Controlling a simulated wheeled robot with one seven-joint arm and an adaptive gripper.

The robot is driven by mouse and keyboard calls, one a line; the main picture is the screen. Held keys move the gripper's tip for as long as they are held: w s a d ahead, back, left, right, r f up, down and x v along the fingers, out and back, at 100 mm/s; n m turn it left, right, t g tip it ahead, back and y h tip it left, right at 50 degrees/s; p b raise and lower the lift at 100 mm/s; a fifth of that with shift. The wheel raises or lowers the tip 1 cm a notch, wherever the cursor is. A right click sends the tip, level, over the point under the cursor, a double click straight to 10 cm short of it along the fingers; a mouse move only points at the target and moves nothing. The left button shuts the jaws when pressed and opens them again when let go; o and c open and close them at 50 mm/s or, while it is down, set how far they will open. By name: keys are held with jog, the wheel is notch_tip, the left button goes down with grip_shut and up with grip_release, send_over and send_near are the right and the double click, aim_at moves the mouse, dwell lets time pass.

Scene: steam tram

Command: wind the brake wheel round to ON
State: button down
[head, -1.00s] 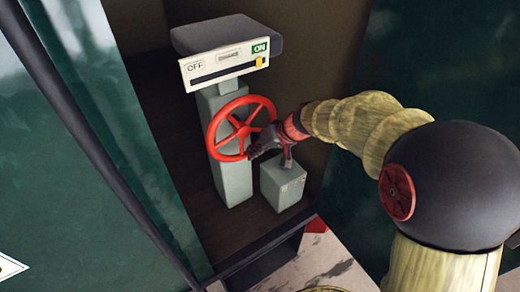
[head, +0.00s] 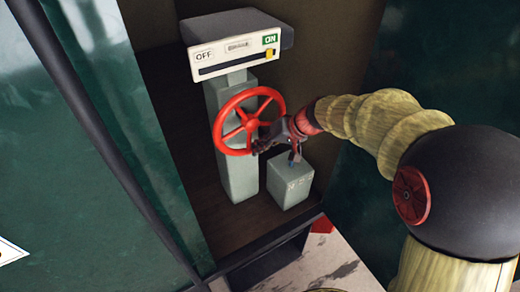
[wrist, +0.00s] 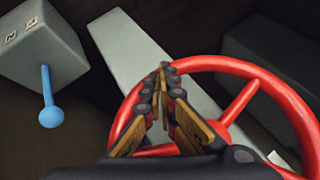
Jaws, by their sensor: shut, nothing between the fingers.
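The red brake wheel (head: 249,121) stands upright on a grey-green pedestal (head: 231,172). Above it, an indicator panel (head: 237,61) reads OFF at left and ON at right, and its yellow pointer (head: 270,54) sits at the right end, beneath ON. My gripper (head: 259,147) is at the wheel's lower right rim. In the wrist view the wheel (wrist: 243,69) fills the right side, and my gripper's fingers (wrist: 163,72) come together at the tips, overlapping the rim in the picture. They hold nothing. Whether they touch the rim, I cannot tell.
A smaller grey box (head: 291,183) stands right of the pedestal, under my gripper. A blue-knobbed lever (wrist: 47,100) sticks out of it in the wrist view. Green walls (head: 140,130) flank the opening. A floor edge (head: 262,245) runs along the front.

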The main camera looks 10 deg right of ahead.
aim_at(240, 154)
jog(key=shift+s+a+f+y+b, duration=0.15)
jog(key=shift+a+y+b, duration=0.25)
jog(key=shift+b, duration=0.9)
jog(key=shift+s+a+r+m+g+y+b, duration=0.2)
jog(key=shift+a+m+y+b, duration=0.35)
jog(key=shift+b, duration=0.85)
jog(key=shift+s+a+r+m+g+y+b, duration=0.1)
jog(key=shift+a+m+g+y+b, duration=0.15)
jog(key=shift+a+y+b, duration=0.65)
jog(key=shift+d+y+b, duration=0.25)
jog(key=shift+b, duration=0.25)
jog(key=shift+r, duration=0.1)
